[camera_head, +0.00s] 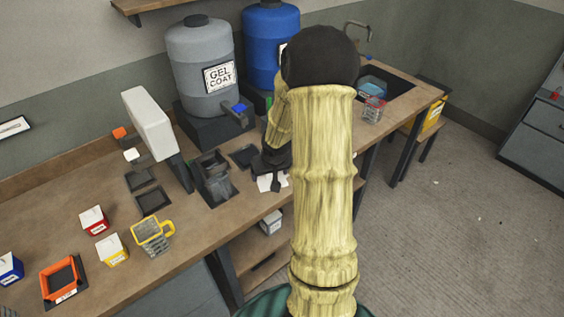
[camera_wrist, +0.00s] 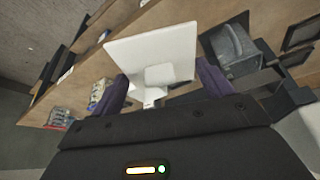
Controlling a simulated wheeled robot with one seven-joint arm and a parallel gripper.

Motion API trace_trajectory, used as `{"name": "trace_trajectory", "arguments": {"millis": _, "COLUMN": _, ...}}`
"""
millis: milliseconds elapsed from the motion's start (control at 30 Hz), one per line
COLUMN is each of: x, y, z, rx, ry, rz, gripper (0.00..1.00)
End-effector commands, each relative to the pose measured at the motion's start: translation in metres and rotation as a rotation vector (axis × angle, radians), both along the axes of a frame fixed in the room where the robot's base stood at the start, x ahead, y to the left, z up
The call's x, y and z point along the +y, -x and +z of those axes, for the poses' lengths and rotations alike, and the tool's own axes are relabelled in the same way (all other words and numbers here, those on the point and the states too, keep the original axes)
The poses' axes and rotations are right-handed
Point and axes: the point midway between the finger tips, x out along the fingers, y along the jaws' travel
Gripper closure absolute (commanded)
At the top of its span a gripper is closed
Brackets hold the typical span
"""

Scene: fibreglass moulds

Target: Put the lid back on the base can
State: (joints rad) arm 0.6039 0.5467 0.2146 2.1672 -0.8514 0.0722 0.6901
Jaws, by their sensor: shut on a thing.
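My gripper (camera_wrist: 160,90) is shut on a white square lid (camera_wrist: 140,45), held by its underside or grip piece between the two dark purple fingers. In the head view my gripper (camera_head: 272,168) hangs over the bench, partly hidden by my own arm, and the white lid (camera_head: 264,184) shows in part below it. A dark grey open box-like can (camera_head: 209,164) stands on the bench left of my gripper; a grey vessel (camera_wrist: 235,48) shows right of the lid in the wrist view. I cannot tell for sure which vessel is the base can.
A grey gel coat drum (camera_head: 200,70) and a blue drum (camera_head: 268,40) stand behind. A white upright slab (camera_head: 149,122), a yellow-handled jug (camera_head: 152,235), small red (camera_head: 94,220), yellow (camera_head: 112,249) and blue (camera_head: 10,268) cans, and an orange tray (camera_head: 47,291) stand left.

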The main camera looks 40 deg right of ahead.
Motion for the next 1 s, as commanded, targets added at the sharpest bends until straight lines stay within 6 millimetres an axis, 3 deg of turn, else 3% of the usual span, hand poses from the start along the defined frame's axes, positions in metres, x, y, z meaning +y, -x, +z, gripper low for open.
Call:
{"name": "trace_trajectory", "arguments": {"millis": 367, "x": 0.069, "y": -0.014, "z": -0.041, "rx": 0.004, "ry": -0.001, "rz": 0.108, "gripper": 0.46}}
{"name": "trace_trajectory", "arguments": {"millis": 767, "x": 0.175, "y": -0.036, "z": -0.106, "rx": 0.002, "ry": 0.0, "rz": 0.27, "gripper": 0.46}}
{"name": "trace_trajectory", "arguments": {"millis": 900, "x": 0.192, "y": -0.04, "z": -0.117, "rx": 0.001, "ry": 0.001, "rz": 0.295, "gripper": 0.46}}
{"name": "trace_trajectory", "arguments": {"millis": 1000, "x": 0.19, "y": -0.04, "z": -0.115, "rx": 0.0, "ry": -0.001, "rz": 0.291, "gripper": 0.46}}
